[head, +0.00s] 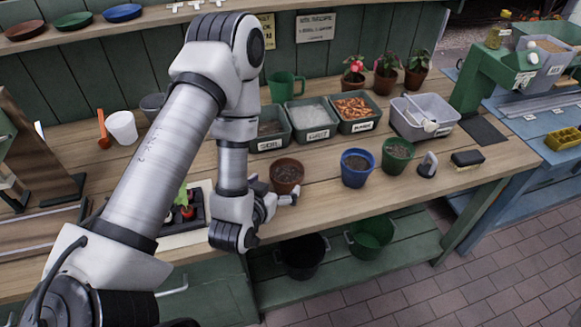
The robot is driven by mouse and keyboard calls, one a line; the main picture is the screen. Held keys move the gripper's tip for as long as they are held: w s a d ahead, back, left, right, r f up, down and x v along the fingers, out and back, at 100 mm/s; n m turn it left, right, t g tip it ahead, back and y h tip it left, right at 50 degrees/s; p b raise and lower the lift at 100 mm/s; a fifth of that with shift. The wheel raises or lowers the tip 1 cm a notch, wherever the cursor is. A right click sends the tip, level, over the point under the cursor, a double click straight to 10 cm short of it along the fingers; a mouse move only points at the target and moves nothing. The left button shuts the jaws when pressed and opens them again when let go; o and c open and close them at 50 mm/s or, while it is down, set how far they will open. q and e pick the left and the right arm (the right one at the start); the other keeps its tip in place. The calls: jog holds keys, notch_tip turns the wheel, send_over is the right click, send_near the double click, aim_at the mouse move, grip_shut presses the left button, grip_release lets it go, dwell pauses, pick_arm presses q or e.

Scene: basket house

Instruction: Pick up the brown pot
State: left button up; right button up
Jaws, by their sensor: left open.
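The brown pot (287,174) stands upright on the wooden bench near its front edge, filled with dark soil. My left gripper (274,188) is at the pot's front left side, low over the bench. Its jaws are open, with one finger in front of the pot and the other at its left. The wrist hides part of the gripper, and I cannot tell whether a finger touches the pot. My right gripper is out of view.
A blue pot (357,167) and a green pot (397,155) stand to the right. Labelled trays, including a tray of bark (357,112), sit behind. A seedling tray (187,211) is left of the gripper. Buckets, including a green one (370,238), sit on the lower shelf.

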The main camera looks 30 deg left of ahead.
aim_at(292, 165)
pick_arm(q)
jog(key=shift+x, duration=0.9)
jog(key=shift+w+f+b, duration=0.15)
jog(key=shift+w+b, duration=0.1)
jog(key=shift+b, duration=0.2)
jog(key=shift+w+r+p, duration=0.5)
jog(key=shift+r+p, duration=0.05)
jog(key=shift+p, duration=0.2)
jog(key=x, duration=0.2)
jog(key=p+x, duration=0.1)
jog(key=x, duration=0.1)
jog(key=shift+w+f, duration=0.25)
jog(key=shift+f, duration=0.2)
jog(key=shift+s+r, duration=0.1)
jog(key=shift+s, duration=0.05)
jog(key=shift+s+d+r, duration=0.1)
jog(key=c, duration=0.9)
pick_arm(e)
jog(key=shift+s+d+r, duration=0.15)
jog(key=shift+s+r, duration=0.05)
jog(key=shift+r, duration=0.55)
